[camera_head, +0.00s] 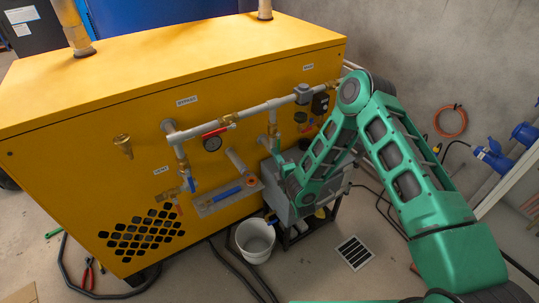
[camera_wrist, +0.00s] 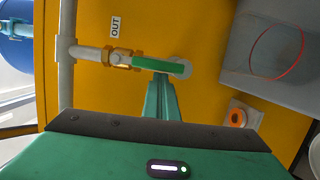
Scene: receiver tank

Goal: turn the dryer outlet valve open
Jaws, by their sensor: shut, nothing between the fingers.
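In the wrist view, a brass valve (camera_wrist: 122,57) sits on a grey pipe branch in front of the yellow panel, beside a white label (camera_wrist: 115,27) reading OUT. Its bright green lever (camera_wrist: 160,65) lies roughly along the pipe branch, slightly tilted. My gripper (camera_wrist: 163,79) is shut and empty. Its fingertips are right at the lever's side in the picture; I cannot tell whether they touch.
A grey box (camera_head: 281,205) stands low behind my forearm. A white bucket (camera_head: 255,244) and dark hoses are on the floor. An orange knob (camera_wrist: 237,117) is nearby.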

